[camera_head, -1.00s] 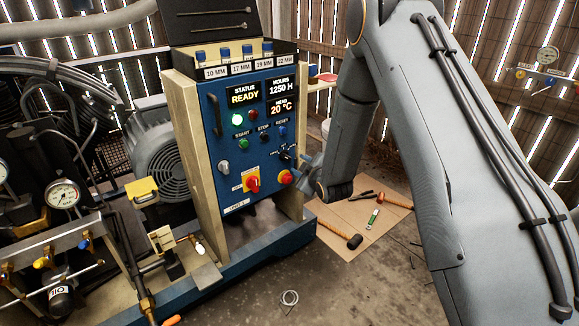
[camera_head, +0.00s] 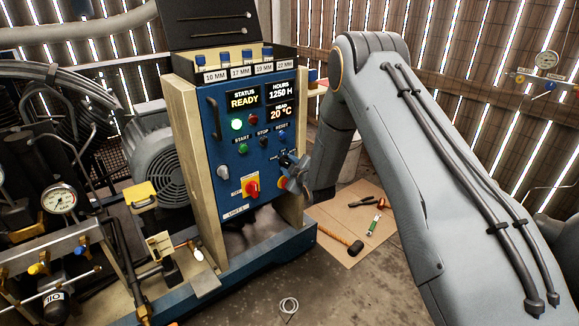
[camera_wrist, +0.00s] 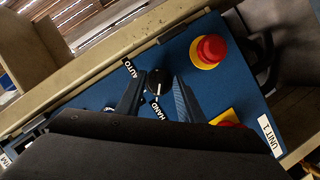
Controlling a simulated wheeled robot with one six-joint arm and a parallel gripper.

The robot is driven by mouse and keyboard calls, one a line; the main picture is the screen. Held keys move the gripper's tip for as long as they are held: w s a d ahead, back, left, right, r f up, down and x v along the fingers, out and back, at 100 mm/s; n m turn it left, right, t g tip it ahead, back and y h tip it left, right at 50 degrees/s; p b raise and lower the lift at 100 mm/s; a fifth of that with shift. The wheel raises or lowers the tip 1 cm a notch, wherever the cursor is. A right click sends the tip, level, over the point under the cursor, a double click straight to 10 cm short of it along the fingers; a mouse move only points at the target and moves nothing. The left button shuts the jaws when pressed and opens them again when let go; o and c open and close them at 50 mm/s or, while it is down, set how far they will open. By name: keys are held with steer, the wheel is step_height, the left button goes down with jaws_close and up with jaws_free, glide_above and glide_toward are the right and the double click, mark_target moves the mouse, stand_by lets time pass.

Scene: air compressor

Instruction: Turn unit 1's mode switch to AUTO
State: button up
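The unit 1 control panel (camera_head: 235,170) is blue, with a lit READY display. Its mode switch (camera_wrist: 158,80) is a round black knob, seen between my fingers in the wrist view. A small white mark on the knob appears to face the HAND side. My gripper (camera_wrist: 159,85) is open, one finger on each side of the knob; contact is not clear. In the head view my gripper (camera_head: 297,176) is at the panel's right side, partly covering the switch area.
A red emergency button (camera_wrist: 211,48) on a yellow ring is close to my right finger. A red-and-yellow rotary switch (camera_head: 251,188) is lower left of my gripper. A mat (camera_head: 326,222) with hand tools lies on the floor at right.

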steer(key=shift+c, duration=0.4)
jaws_close()
steer(key=shift+m, duration=0.3)
steer(key=shift+d+r+m+g+y+p, duration=0.15)
steer(key=shift+m+g+y+p, duration=0.25)
steer(key=shift+m+g, duration=0.65)
steer(key=m+g+y, duration=0.1)
steer(key=m+y, duration=0.1)
steer(key=m, duration=0.1)
steer(key=shift+w+d+m, duration=0.1)
steer(key=shift+m, duration=0.15)
steer(key=m+y, duration=0.1)
steer(key=m+g+y, duration=0.1)
steer(key=m, duration=0.1)
steer(key=shift+w+d+m+g, duration=0.1)
steer(key=shift+m+g, duration=0.15)
steer(key=shift+m, duration=0.05)
steer(key=m+y+b, duration=0.2)
steer(key=m, duration=0.2)
steer(key=shift+d+g+y, duration=0.1)
steer(key=shift+g+y, duration=0.2)
steer(key=shift+y, duration=0.1)
